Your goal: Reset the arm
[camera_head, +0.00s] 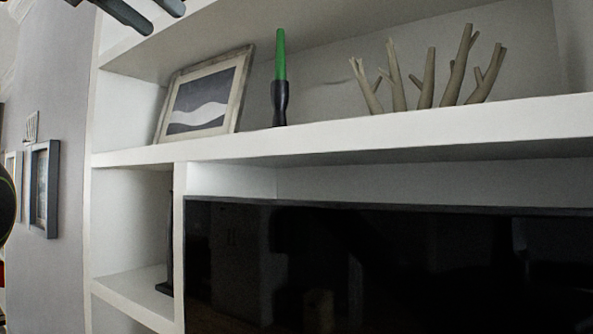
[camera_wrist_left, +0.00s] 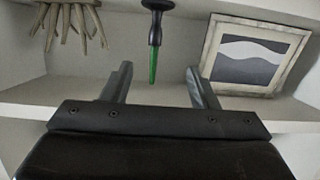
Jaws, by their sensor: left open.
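My left gripper (camera_head: 165,20) shows at the top left edge of the head view, with two dark finger tips apart. In the left wrist view my left gripper (camera_wrist_left: 160,75) is open and empty, its two grey fingers spread wide. A green-topped dark candle holder (camera_head: 280,78) stands upright on the upper shelf. It hangs inverted in the left wrist view, where the green candle (camera_wrist_left: 153,62) appears between the finger tips, apart from them. My right gripper is not in view.
The white upper shelf (camera_head: 350,128) also holds a framed picture (camera_head: 203,95) leaning at the left and a branch-like ornament (camera_head: 428,75) at the right. A dark television screen (camera_head: 390,265) fills the recess below. Frames (camera_head: 43,188) hang on the left wall.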

